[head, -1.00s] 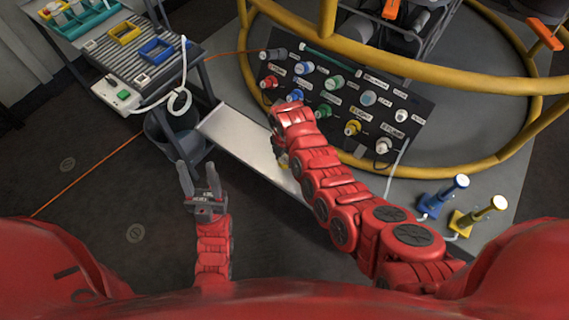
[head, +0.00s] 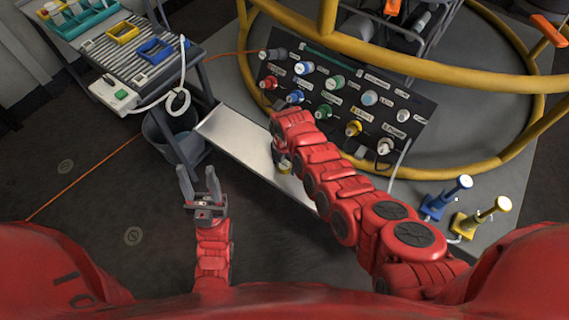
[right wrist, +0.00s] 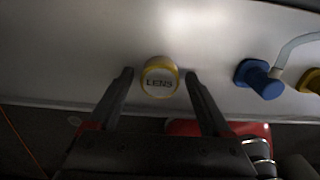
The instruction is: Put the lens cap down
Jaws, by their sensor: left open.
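The lens cap (right wrist: 159,82) is a round cap with a yellow rim and a pale face marked "LENS", in the right wrist view. It is over the pale metal shelf (right wrist: 60,60), near its front edge; it appears to rest there. My right gripper (right wrist: 159,76) is open, with one finger on each side of the cap and a gap on both sides. In the head view the shelf (head: 235,138) shows, and my right arm largely hides that gripper and the cap. My left gripper (head: 199,181) is open and empty above the dark floor.
A sloped panel (head: 330,118) with several coloured connectors stands behind the shelf, inside a yellow rail (head: 400,72). A blue fixture (head: 440,199) and a yellow one (head: 472,219) stand at the right.

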